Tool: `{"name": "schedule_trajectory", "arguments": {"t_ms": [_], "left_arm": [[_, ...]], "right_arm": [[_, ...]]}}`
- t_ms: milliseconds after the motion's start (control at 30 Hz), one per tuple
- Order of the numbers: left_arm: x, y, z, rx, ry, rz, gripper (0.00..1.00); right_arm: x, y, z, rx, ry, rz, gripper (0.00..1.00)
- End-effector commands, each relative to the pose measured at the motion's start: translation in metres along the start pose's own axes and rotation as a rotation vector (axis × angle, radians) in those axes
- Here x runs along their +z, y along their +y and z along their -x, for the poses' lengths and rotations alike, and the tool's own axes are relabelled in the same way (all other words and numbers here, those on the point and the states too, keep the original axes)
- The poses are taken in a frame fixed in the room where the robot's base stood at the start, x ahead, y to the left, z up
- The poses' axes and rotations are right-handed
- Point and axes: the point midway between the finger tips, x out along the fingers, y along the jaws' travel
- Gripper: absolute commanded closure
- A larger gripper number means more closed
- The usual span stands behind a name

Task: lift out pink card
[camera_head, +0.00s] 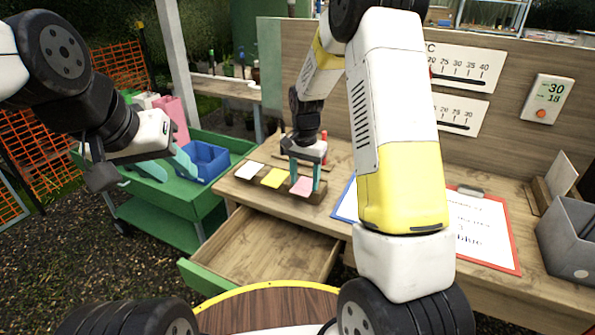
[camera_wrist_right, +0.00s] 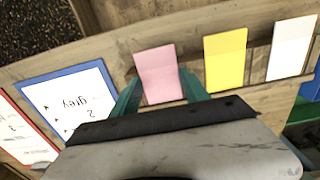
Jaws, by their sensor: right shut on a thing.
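The pink card (camera_head: 302,187) stands at the near right end of a wooden card holder (camera_head: 273,189) on the bench, in line with the yellow card (camera_head: 273,178) and the white card (camera_head: 249,171). My right gripper (camera_head: 303,174) reaches down over it and is shut on it, one teal finger at each side edge. The right wrist view shows the pink card (camera_wrist_right: 158,75) between the fingers, with the yellow card (camera_wrist_right: 225,60) and white card (camera_wrist_right: 291,48) beside it. I cannot tell whether its lower edge is clear of the holder. My left gripper (camera_head: 166,166) is open and empty over the green cart.
An open drawer (camera_head: 262,250) juts out below the holder. The green cart (camera_head: 190,205) carries a blue bin (camera_head: 205,160). Clipboards, one red-edged (camera_head: 487,225), lie right of the holder, and a grey bin (camera_head: 570,240) stands at far right.

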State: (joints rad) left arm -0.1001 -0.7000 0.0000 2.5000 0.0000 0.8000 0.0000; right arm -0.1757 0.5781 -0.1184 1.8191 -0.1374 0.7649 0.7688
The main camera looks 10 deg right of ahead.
Motion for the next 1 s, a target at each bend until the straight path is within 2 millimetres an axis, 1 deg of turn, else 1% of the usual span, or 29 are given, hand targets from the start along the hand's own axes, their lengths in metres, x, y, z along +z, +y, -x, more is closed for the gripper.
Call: {"name": "schedule_trajectory", "arguments": {"t_ms": [167, 367, 567, 600, 800, 900, 1000], "left_arm": [[0.0, 0.0, 0.0, 0.0, 0.0, 0.0, 0.6], [0.0, 0.0, 0.0, 0.0, 0.0, 0.0, 0.6], [0.0, 0.0, 0.0, 0.0, 0.0, 0.0, 0.6], [0.0, 0.0, 0.0, 0.0, 0.0, 0.0, 0.6], [0.0, 0.0, 0.0, 0.0, 0.0, 0.0, 0.6], [0.0, 0.0, 0.0, 0.0, 0.0, 0.0, 0.6], [0.0, 0.0, 0.0, 0.0, 0.0, 0.0, 0.6]], "right_arm": [[-0.001, -0.001, 0.011, -0.002, 0.002, 0.0, 0.84], [-0.001, -0.001, 0.037, -0.003, 0.004, 0.001, 0.84], [0.046, 0.005, 0.04, -0.001, 0.0, 0.005, 0.84], [0.058, 0.007, 0.041, 0.0, -0.001, 0.006, 0.84], [0.11, 0.014, 0.045, -0.001, 0.001, 0.006, 0.84], [0.13, 0.017, 0.047, -0.001, 0.0, 0.005, 0.84], [0.144, 0.018, 0.049, -0.002, 0.001, 0.003, 0.84]]}}
